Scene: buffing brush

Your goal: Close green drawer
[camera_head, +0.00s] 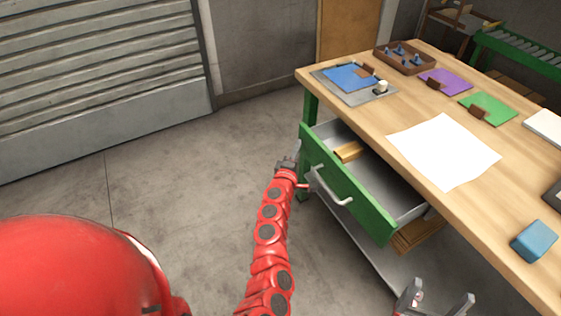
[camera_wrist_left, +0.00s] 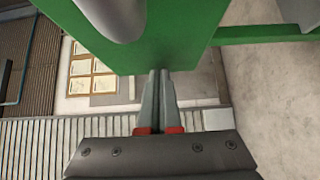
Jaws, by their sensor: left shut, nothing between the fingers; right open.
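The green drawer (camera_head: 345,188) stands open, pulled out from under the wooden workbench. Its grey inside shows, with a yellow-brown block (camera_head: 348,152) in it. A pale bar handle (camera_head: 330,190) is on its front. My left gripper (camera_head: 289,162) is at the drawer front's far left end, beside the handle. In the left wrist view its fingers (camera_wrist_left: 160,88) are shut and empty, close to the green panel (camera_wrist_left: 180,35); contact cannot be told. My right gripper (camera_head: 436,298) is open at the bottom edge, below the bench, with nothing seen between its fingers.
The workbench top (camera_head: 400,108) holds a white sheet (camera_head: 445,150), a blue block (camera_head: 535,241), coloured mats and a brown tray (camera_head: 404,58). A lower grey shelf (camera_head: 365,255) runs under the drawer. The concrete floor (camera_head: 190,190) left of the bench is clear.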

